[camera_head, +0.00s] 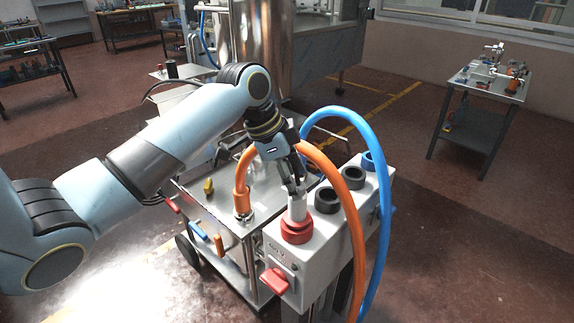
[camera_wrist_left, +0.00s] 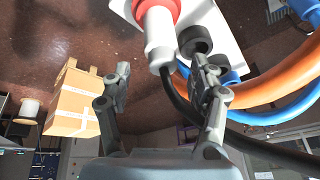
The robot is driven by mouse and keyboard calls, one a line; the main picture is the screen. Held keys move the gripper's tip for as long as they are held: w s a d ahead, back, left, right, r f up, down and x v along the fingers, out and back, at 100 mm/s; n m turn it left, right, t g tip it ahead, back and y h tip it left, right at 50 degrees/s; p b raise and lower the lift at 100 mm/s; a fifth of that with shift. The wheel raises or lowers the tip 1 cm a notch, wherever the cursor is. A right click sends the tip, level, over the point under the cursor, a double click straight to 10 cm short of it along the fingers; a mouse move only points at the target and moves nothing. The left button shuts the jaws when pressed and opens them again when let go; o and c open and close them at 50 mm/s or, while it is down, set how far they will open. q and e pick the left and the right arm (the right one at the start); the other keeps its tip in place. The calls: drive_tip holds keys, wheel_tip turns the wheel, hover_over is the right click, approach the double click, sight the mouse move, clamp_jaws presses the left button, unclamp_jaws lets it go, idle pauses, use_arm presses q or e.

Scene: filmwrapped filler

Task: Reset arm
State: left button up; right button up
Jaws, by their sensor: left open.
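My left gripper (camera_head: 292,183) reaches in from the left over a grey-white box (camera_head: 330,222) with a row of round sockets. Its fingers point down at a pale connector (camera_head: 297,208) standing upright in a red collar (camera_head: 297,229). In the left wrist view the two fingers of this gripper (camera_wrist_left: 161,76) are spread apart. The end of the pale connector (camera_wrist_left: 158,45) lies between the fingertips, with a gap visible on both sides. The red collar (camera_wrist_left: 157,10) shows at the top edge. My right gripper is in neither view.
An orange hose (camera_head: 352,205) and a blue hose (camera_head: 378,150) arch close around the gripper. Black sockets (camera_head: 327,200) sit beside the red collar. A steel cart (camera_head: 210,232) stands left of the box. A side table (camera_head: 485,85) is far right, with open floor between.

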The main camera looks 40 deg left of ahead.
use_arm(q)
drive_tip(key=shift+v, duration=2.1)
